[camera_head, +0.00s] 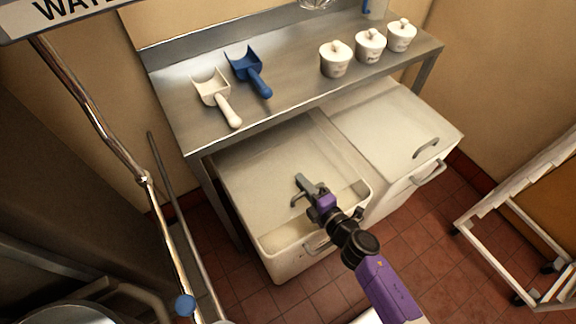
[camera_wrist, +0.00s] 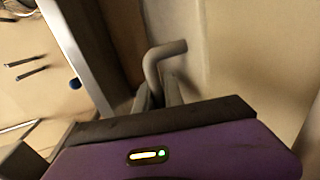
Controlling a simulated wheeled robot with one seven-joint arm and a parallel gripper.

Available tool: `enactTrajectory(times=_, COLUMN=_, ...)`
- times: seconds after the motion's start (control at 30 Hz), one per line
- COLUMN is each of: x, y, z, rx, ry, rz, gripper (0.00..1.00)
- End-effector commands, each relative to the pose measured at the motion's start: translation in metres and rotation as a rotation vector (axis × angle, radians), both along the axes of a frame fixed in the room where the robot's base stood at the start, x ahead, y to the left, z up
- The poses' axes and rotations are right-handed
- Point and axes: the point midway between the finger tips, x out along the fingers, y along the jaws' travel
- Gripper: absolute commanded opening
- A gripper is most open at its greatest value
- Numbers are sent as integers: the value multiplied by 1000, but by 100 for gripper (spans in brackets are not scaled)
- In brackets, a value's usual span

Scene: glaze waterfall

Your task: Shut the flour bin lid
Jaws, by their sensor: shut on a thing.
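The flour bin (camera_head: 290,265) is the left of two off-white bins under the steel table. Its pale lid (camera_head: 275,150) lies over the back and middle of the bin, and a gap shows along the front, where the bin's inside is visible. My gripper (camera_head: 308,188) is over the front part of the lid, shut on the grey lid handle (camera_wrist: 165,50). In the wrist view the bent handle rises from between my fingers (camera_wrist: 160,92). My gripper hides part of the handle and the lid's front edge in the head view.
The right bin (camera_head: 400,200) has its lid down. The steel table (camera_head: 290,95) overhangs both bins at the back, with a white scoop (camera_head: 214,92), a blue scoop (camera_head: 250,72) and white lidded pots (camera_head: 335,60) on it. A wheeled rack (camera_head: 510,225) stands at right.

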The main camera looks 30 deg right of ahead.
Motion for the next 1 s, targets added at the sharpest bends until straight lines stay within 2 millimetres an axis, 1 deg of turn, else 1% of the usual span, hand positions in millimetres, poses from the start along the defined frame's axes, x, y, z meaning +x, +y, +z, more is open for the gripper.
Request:
enactTrajectory(times=0.03, x=-15, y=0, z=-3, rx=-1, ry=3, rz=-1, gripper=0)
enactTrajectory(times=0.1, x=-30, y=0, z=-3, rx=0, ry=3, rz=-1, gripper=0)
enactTrajectory(times=0.2, x=-46, y=0, z=-2, rx=1, ry=2, rz=-2, gripper=0)
enactTrajectory(times=0.33, x=-60, y=0, z=-1, rx=-1, ry=1, rz=0, gripper=0)
enactTrajectory(times=0.5, x=-67, y=0, z=0, rx=0, ry=0, rz=0, gripper=0)
enactTrajectory(times=0.83, x=-68, y=0, z=-1, rx=0, ry=1, rz=0, gripper=0)
enactTrajectory(times=0.87, x=-68, y=0, z=-1, rx=0, ry=1, rz=0, gripper=19)
enactTrajectory(times=0.9, x=-68, y=0, z=-1, rx=0, ry=1, rz=0, gripper=22)
enactTrajectory(times=1.0, x=-68, y=0, z=-1, rx=0, ry=1, rz=0, gripper=22)
